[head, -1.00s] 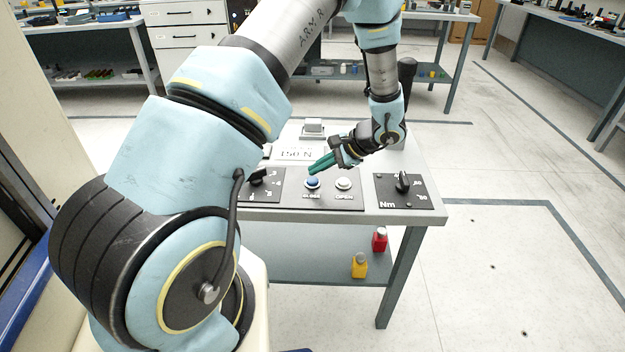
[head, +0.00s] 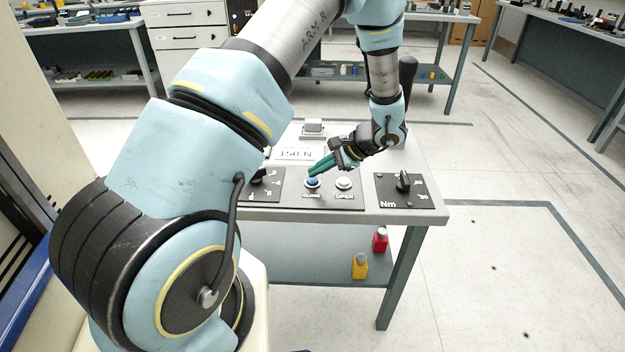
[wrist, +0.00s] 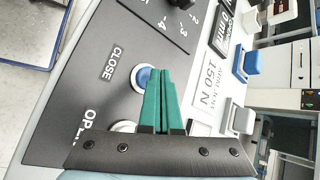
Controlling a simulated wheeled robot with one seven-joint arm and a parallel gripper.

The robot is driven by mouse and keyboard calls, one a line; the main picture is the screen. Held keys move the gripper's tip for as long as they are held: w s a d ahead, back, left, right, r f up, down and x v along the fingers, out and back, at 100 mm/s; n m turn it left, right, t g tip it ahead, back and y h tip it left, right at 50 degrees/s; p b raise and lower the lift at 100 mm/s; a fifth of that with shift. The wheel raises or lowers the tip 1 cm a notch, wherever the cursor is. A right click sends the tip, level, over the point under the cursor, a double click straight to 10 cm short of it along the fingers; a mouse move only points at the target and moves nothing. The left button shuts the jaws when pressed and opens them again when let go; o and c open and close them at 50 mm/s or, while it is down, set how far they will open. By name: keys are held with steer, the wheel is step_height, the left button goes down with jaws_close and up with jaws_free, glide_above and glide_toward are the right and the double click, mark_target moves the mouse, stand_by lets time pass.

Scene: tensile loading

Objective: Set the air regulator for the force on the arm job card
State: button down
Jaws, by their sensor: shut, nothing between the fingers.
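A black regulator knob (head: 259,176) sits on the dark panel at the left of the bench, partly hidden by my arm. In the wrist view the knob (wrist: 182,3) is cut off by the top edge, beside scale numbers 2, 3 and 4. A white card reading 150 N (head: 296,154) lies behind the panels and also shows in the wrist view (wrist: 209,88). My gripper (head: 312,170) has its green fingers shut and empty, with the tips over or at the blue CLOSE button (head: 312,183). I cannot tell whether they touch it.
A white OPEN button (head: 344,184) is right of the CLOSE button. A separate Nm dial (head: 404,182) is on the right panel. A yellow bottle (head: 360,266) and a red bottle (head: 380,240) stand on the lower shelf. A blue block (wrist: 246,63) is behind the card.

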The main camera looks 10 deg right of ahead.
mark_target(317, 180)
steer(key=shift+f+b, duration=0.45)
steer(key=shift+f, duration=0.05)
stand_by(3.0)
stand_by(1.0)
steer(key=shift+r+p, duration=0.5)
steer(key=shift+r, duration=0.45)
steer(key=shift+r+p, duration=1.5)
steer(key=shift+r, duration=1)
